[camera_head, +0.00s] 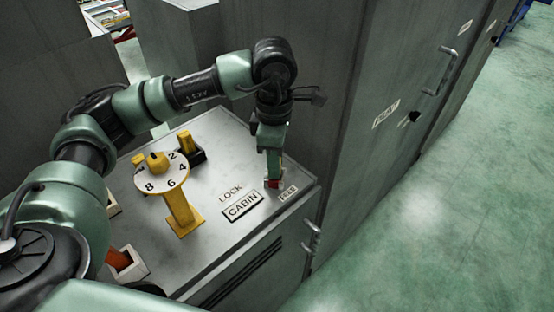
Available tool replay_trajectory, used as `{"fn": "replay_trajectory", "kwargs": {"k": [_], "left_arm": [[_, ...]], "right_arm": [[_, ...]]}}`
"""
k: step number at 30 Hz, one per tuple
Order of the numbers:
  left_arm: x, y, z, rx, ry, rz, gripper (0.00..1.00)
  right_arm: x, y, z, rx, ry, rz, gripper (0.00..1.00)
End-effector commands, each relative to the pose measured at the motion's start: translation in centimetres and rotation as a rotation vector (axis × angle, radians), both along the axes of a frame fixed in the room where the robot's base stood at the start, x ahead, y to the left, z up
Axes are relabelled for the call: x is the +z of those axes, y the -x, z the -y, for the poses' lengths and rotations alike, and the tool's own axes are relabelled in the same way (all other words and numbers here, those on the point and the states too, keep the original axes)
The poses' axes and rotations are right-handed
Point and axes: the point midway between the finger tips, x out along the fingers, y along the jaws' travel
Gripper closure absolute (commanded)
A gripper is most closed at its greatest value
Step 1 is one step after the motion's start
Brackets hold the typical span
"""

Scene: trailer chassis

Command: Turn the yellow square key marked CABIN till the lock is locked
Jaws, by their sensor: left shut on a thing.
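My left gripper (272,184) points down at the right end of the grey cabinet top (218,240), behind the plate marked CABIN (242,206). It is shut on the yellow square key, which the fingers hide almost wholly. A bit of red shows at the fingertips. The word LOCK (230,193) is to the left of the gripper and the label FREE (288,193) is just to its right. The key's turn angle cannot be told. My right gripper is not in view.
A yellow post with a white numbered dial (161,173) stands on the top, left of the gripper. A yellow part in a black holder (188,146) is behind it. An orange part (119,259) is at the left. Tall grey cabinets (400,90) rise behind; green floor (430,220) is clear.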

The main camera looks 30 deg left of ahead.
Motion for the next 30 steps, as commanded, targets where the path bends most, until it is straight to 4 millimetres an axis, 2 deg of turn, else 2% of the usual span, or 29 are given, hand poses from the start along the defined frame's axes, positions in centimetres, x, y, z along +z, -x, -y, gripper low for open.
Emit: {"fn": "replay_trajectory", "kwargs": {"k": [2, 3, 5, 17, 20, 30], "left_arm": [[0.0, 0.2, -0.4, 0.005, -0.012, -0.010, 1.00], [0.0, 0.2, -0.4, 0.006, -0.012, -0.010, 0.64], [0.1, 0.2, -0.4, 0.007, -0.013, -0.010, 0.49], [0.9, 0.0, -0.5, 0.011, -0.011, -0.002, 0.49], [2.2, -0.1, -0.5, 0.011, -0.011, 0.001, 0.49], [9.5, -0.1, -0.7, 0.010, -0.009, -0.001, 0.49]], "right_arm": [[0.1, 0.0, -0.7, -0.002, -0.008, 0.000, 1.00], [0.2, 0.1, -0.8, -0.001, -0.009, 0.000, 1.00], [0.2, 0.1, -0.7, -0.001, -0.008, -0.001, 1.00], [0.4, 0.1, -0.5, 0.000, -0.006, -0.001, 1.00], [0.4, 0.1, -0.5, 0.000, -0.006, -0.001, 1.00], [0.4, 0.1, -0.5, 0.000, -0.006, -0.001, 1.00]]}}
